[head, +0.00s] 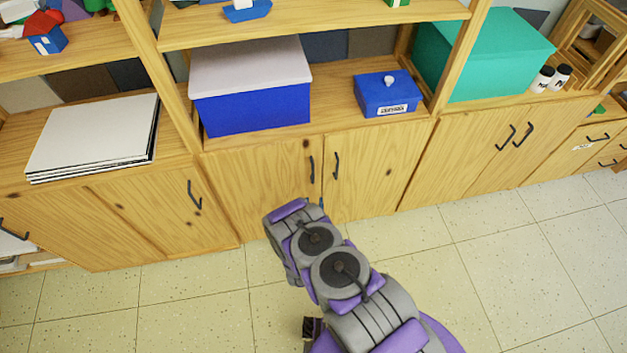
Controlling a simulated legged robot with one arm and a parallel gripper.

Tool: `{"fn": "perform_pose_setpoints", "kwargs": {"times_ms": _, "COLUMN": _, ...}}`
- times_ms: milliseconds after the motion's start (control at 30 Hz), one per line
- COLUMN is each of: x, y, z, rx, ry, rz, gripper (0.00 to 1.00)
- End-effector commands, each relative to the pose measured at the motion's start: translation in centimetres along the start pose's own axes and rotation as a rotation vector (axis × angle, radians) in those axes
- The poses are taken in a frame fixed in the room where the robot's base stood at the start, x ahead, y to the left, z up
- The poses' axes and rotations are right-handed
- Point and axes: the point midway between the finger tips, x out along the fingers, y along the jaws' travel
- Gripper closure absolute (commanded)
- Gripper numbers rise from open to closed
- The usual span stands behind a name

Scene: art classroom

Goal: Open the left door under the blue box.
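The large blue box (250,110) with a pale lid stands on the shelf at the upper middle of the head view. Under it is a pair of wooden doors, both shut. The left door (250,180) has a dark vertical handle (312,169) near its right edge. The right door (378,165) has its handle (336,165) near its left edge. My arm reaches up from the bottom right, and its end with my gripper (292,212) is in front of the left door's lower part, below the handle. The fingers are not clear, and I cannot tell whether they are open.
A smaller blue box (387,95) with a label sits on the shelf to the right, and a teal box (490,55) stands beyond it. Other shut cabinet doors (165,205) flank the pair. The tiled floor (470,270) in front is clear.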

Motion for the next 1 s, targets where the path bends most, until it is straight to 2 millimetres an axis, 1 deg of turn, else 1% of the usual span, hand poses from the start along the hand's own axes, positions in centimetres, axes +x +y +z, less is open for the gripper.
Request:
{"fn": "perform_pose_setpoints", "kwargs": {"times_ms": 33, "x": 1.1, "y": 0.0, "z": 0.1, "rx": 0.002, "ry": 0.002, "rz": 0.004, "gripper": 0.62}}
{"fn": "perform_pose_setpoints", "kwargs": {"times_ms": 300, "x": 6.5, "y": -0.2, "z": 0.1, "rx": 0.001, "ry": 0.004, "rz": 0.002, "gripper": 0.62}}
{"fn": "perform_pose_setpoints", "kwargs": {"times_ms": 500, "x": 9.4, "y": -0.1, "z": 0.0, "rx": 0.002, "ry": 0.002, "rz": 0.000, "gripper": 0.62}}
{"fn": "perform_pose_setpoints", "kwargs": {"times_ms": 600, "x": 10.3, "y": 0.0, "z": 0.0, "rx": 0.002, "ry": 0.003, "rz": 0.001, "gripper": 0.62}}
{"fn": "perform_pose_setpoints", "kwargs": {"times_ms": 700, "x": 10.8, "y": -0.1, "z": -0.1, "rx": 0.001, "ry": 0.002, "rz": 0.000, "gripper": 0.62}}
{"fn": "perform_pose_setpoints", "kwargs": {"times_ms": 1000, "x": 11.0, "y": -0.2, "z": 0.0, "rx": -0.002, "ry": -0.001, "rz": -0.001, "gripper": 0.62}}
